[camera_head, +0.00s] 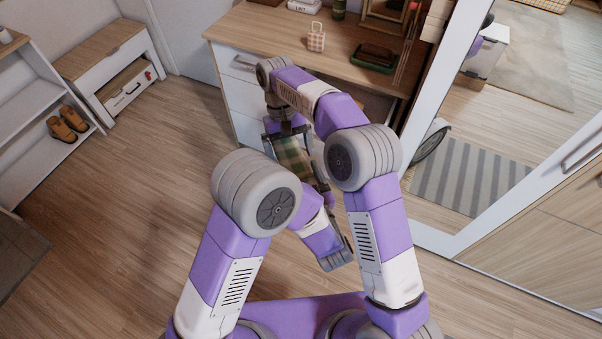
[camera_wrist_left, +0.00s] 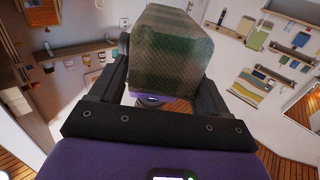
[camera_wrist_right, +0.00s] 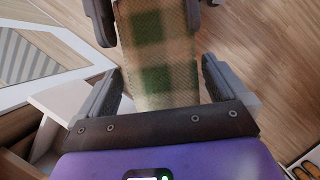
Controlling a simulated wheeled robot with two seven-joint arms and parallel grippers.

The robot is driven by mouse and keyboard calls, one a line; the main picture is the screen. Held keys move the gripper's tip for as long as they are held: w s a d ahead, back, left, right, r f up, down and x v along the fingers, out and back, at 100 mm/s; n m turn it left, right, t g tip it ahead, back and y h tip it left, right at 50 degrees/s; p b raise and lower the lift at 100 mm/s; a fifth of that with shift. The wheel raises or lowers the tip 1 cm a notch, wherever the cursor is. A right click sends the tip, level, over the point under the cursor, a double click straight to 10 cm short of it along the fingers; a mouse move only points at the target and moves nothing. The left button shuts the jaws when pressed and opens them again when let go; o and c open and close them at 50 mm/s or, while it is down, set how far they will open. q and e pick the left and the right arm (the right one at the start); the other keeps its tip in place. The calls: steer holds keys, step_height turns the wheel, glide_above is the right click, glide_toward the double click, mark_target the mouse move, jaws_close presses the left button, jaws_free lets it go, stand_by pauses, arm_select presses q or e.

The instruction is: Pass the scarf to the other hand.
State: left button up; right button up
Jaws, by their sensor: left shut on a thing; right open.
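The scarf (camera_head: 293,157) is a folded green and cream plaid bundle, held up in front of the desk. It fills the space between my left gripper's fingers (camera_wrist_left: 180,60) in the left wrist view, and that gripper is shut on it. My right gripper (camera_head: 287,134) reaches down from above at the scarf's upper end. In the right wrist view the scarf (camera_wrist_right: 165,40) runs between the right gripper's open fingers (camera_wrist_right: 160,75), with gaps at the sides. The left fingers show at the top of that view. My left arm partly hides the scarf's lower end in the head view.
A wooden desk (camera_head: 262,24) with white drawers stands behind the grippers, holding a small checkered bag (camera_head: 316,37) and a dark green tray (camera_head: 373,60). A mirrored sliding door is on the right. Open floor lies between.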

mark_target(290, 152)
steer(key=shift+v, duration=2.35)
steer(key=shift+w+a+r+y, duration=0.1)
steer(key=shift+w+r+y, duration=0.1)
steer(key=shift+r+y, duration=0.1)
steer(key=w+a+r+m+t+y, duration=0.3)
steer(key=w+r+m+t+y, duration=0.1)
steer(key=r+m+t+y, duration=0.15)
steer(key=w+d+f+m+t+y, duration=0.3)
steer(key=w+d+f+m+t, duration=0.15)
steer(key=w+m, duration=0.35)
steer(key=s+d+f+h, duration=0.2)
steer(key=d+f, duration=0.2)
steer(key=f, duration=0.4)
steer(key=s+d+f+h, duration=0.1)
steer(key=s+d+f, duration=0.1)
steer(key=d+f, duration=0.35)
steer(key=s+d+f+n+g+h, duration=0.1)
steer(key=s+f+n+g+h, duration=0.15)
steer(key=s+f, duration=0.75)
steer(key=s+a+f+n+g+y, duration=0.1)
steer(key=s+f+n, duration=0.1)
steer(key=s+f, duration=0.4)
steer(key=s+a+f+n+g, duration=0.1)
steer(key=s+f, duration=0.4)
steer(key=s, duration=1.1)
steer(key=shift+s+a+f+n+g+y, duration=0.35)
steer(key=shift+a+n, duration=0.45)
steer(key=shift+n, duration=0.4)
steer(key=shift+w, duration=0.1)
